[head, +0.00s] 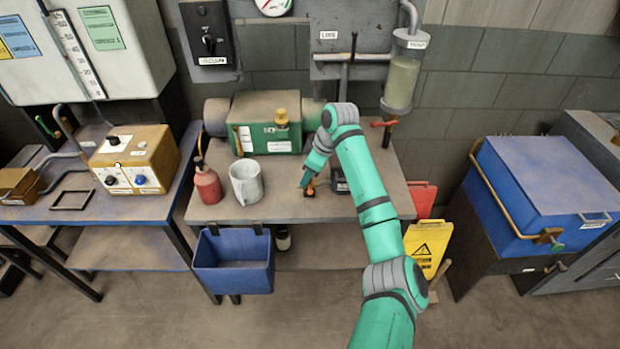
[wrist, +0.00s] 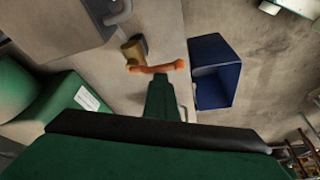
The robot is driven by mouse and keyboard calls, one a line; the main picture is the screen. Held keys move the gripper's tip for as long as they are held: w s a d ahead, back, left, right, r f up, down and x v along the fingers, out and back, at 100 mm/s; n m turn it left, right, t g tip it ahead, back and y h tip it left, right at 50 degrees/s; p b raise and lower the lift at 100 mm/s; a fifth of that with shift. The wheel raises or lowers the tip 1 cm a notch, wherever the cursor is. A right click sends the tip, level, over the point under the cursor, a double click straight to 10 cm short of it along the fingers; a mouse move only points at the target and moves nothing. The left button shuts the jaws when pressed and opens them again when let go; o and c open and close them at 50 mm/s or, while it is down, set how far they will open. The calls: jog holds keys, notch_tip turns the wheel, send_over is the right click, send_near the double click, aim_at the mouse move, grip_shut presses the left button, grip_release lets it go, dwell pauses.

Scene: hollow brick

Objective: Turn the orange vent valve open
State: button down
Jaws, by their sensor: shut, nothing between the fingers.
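The orange vent valve shows in the wrist view as an orange lever (wrist: 157,68) on a brass-coloured body (wrist: 133,49) at the bench top. In the head view a small orange part (head: 309,185) shows just below my gripper (head: 306,178), near the bench's front edge. My gripper also shows in the wrist view (wrist: 161,80) as a dark green shape with its tip right at the lever. It is shut and holds nothing. I cannot tell whether the tip touches the lever. My gripper hides part of the valve in the head view.
A grey mug (head: 246,183) and red bottle (head: 207,183) stand left on the bench (head: 285,205). A green pump (head: 268,125) is behind. A blue bin (head: 233,262) hangs at the front. Another red-orange handle (head: 383,124) sits under the clear cylinder (head: 402,75).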

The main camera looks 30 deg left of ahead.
jog(key=shift+w+d, duration=0.15)
jog(key=shift+d, duration=0.05)
jog(key=shift+a, duration=0.1)
notch_tip(320, 180, up, 10)
jog(key=shift+s+a, duration=0.25)
dwell(0.3)
jog(key=shift+a+r, duration=0.1)
